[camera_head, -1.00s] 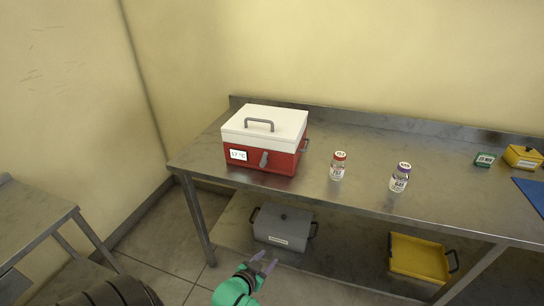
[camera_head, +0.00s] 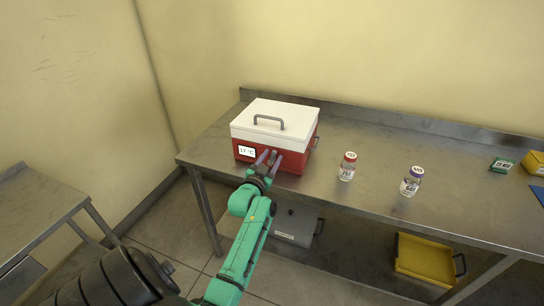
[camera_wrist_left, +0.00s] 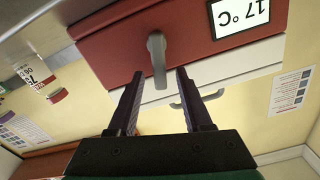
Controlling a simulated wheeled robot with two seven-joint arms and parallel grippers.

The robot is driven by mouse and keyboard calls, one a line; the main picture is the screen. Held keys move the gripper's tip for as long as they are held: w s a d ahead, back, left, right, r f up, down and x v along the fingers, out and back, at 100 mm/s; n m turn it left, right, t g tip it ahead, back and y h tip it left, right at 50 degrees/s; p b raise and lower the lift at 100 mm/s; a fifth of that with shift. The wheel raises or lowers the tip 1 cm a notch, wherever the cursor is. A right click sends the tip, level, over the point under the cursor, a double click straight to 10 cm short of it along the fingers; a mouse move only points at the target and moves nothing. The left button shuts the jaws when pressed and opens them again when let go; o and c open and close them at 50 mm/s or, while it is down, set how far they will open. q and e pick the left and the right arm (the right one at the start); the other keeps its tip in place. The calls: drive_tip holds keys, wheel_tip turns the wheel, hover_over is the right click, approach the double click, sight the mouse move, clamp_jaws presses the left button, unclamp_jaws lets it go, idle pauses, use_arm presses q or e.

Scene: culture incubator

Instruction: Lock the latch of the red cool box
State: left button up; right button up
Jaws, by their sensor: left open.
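The red cool box (camera_head: 289,160) stands on the steel table with its white lid (camera_head: 275,112) down. Its front carries a 17 °C display (camera_head: 246,151). The grey latch (camera_wrist_left: 157,62) shows in the left wrist view, where the picture is upside down; my gripper largely hides it in the head view. My left gripper (camera_head: 268,156) is at the box's front, open. In the wrist view the latch appears between the two fingertips (camera_wrist_left: 161,73); I cannot tell whether they touch it. My right gripper is not in view.
A red-capped vial (camera_head: 347,167) and a purple-capped vial (camera_head: 411,181) stand to the right of the box. A grey container (camera_head: 293,224) and a yellow tray (camera_head: 425,258) sit on the lower shelf.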

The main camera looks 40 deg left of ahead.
use_arm(q)
drive_tip(key=shift+w+a, duration=0.1)
drive_tip(key=shift+w, duration=0.2)
clamp_jaws()
drive_tip(key=n, duration=0.1)
drive_tip(key=a+n+p, duration=0.1)
drive_tip(key=n, duration=0.1)
drive_tip(key=shift+s+r, duration=0.1)
drive_tip(key=shift+s, duration=0.1)
unclamp_jaws()
